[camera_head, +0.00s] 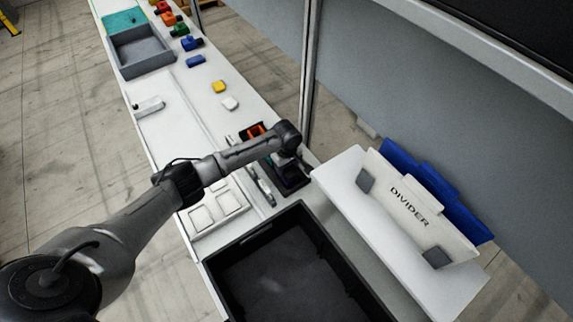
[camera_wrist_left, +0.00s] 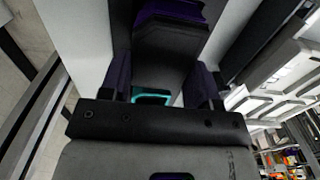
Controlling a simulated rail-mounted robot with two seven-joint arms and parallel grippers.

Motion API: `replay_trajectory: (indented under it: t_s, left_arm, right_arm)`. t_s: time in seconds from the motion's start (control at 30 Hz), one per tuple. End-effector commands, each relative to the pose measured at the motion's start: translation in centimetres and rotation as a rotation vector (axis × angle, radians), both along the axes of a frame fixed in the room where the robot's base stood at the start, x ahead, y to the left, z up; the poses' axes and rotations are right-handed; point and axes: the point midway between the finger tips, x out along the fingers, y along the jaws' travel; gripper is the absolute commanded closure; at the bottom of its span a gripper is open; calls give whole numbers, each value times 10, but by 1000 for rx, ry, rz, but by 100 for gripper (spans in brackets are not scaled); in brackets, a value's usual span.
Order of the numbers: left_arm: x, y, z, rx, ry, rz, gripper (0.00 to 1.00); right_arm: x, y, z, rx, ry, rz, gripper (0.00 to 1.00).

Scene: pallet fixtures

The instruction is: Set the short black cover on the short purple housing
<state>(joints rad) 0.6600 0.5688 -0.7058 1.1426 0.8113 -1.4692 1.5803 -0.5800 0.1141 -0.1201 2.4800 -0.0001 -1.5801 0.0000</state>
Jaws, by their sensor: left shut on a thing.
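My left gripper (camera_head: 299,165) is at the end of the arm that comes in from the left, low over the worktable. In the left wrist view its two fingers (camera_wrist_left: 163,88) are shut on a black piece, which looks like the short black cover (camera_wrist_left: 168,58). A purple part, likely the short purple housing (camera_wrist_left: 180,8), shows just beyond the black piece; in the head view dark purple (camera_head: 291,184) shows just below the gripper. I cannot tell whether cover and housing touch. My right gripper is not in view.
A large black tray (camera_head: 318,228) stands in front of the gripper. A white board marked DIVIDER (camera_head: 410,205) stands at right. An orange part in a dark holder (camera_head: 256,131) lies behind the arm. Several coloured pieces and a grey bin (camera_head: 143,50) are farther back.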

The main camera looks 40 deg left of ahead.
Motion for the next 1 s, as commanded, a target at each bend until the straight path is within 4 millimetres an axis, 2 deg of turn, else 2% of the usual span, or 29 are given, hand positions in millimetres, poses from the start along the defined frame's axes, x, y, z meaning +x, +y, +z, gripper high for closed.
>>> replay_trajectory:
  t_s: [0.1, 0.13, 0.4, 0.73, 0.87, 1.0]
  left_arm:
    - [0, 0, 0, 0, 0, 0, 66]
    - [0, 0, 0, 0, 0, 0, 41]
    - [0, 0, 0, 0, 0, 0, 15]
    - [0, 0, 5, 0, -1, -1, 14]
    - [1, 0, 21, -1, -3, -2, 14]
    - [1, 0, 49, -1, -4, -1, 14]
  right_arm:
    - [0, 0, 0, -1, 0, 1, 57]
    - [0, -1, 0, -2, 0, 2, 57]
    - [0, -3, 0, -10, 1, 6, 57]
    - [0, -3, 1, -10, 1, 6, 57]
    - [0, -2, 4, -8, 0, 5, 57]
    - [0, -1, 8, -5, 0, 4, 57]
